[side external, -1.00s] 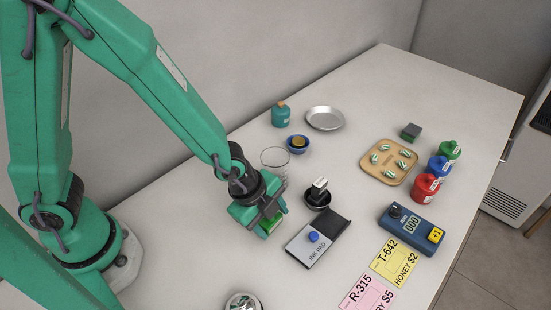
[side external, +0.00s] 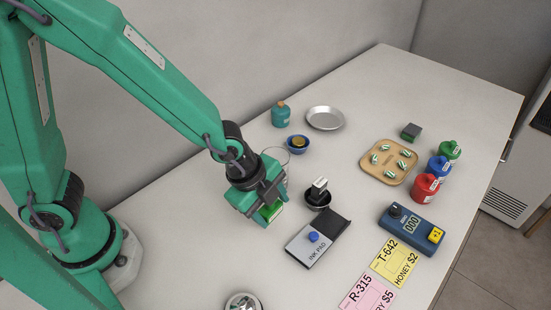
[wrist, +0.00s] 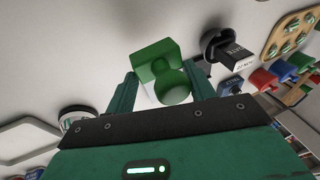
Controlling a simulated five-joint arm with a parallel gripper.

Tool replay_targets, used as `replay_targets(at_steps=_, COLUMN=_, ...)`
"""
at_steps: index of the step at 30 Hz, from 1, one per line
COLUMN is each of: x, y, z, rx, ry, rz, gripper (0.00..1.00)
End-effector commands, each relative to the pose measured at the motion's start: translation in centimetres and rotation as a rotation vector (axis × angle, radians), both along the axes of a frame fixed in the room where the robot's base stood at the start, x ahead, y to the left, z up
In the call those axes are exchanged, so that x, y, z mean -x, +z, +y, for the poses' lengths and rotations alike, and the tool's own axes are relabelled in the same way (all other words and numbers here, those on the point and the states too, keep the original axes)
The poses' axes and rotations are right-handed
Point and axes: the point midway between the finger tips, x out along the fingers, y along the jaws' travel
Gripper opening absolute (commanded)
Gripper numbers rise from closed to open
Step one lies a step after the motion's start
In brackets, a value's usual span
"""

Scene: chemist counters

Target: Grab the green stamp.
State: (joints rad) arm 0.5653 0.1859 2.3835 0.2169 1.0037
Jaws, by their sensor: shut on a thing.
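The green stamp (wrist: 155,65) is a green block with a rounded green knob, held between the two fingers of my gripper (wrist: 160,92) in the wrist view. In the side external view, the green stamp (side external: 269,211) shows below my gripper (side external: 264,204), partly covered by its jaws. My gripper is shut on the stamp. Whether the stamp's base touches the counter is hard to tell.
The ink pad (side external: 311,255) lies to the right of my gripper, with a black-and-white stamp (side external: 319,188) in a dark dish behind it. A clear glass (side external: 274,157) stands close behind my gripper. A shiny round object (side external: 243,302) lies in front.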

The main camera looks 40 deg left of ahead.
Motion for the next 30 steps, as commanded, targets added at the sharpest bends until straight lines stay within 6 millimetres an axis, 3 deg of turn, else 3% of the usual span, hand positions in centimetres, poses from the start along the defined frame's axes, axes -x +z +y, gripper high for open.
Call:
replay_targets(at_steps=6, x=-0.1, y=3.0, z=-0.1, rx=0.003, ry=0.0, rz=-0.005, gripper=0.3)
replay_targets(at_steps=13, x=0.0, y=5.2, z=0.0, rx=0.001, ry=0.0, rz=-0.002, gripper=0.3)
replay_targets(at_steps=30, x=0.0, y=5.8, z=0.0, rx=0.0, ry=0.0, rz=0.0, gripper=0.3)
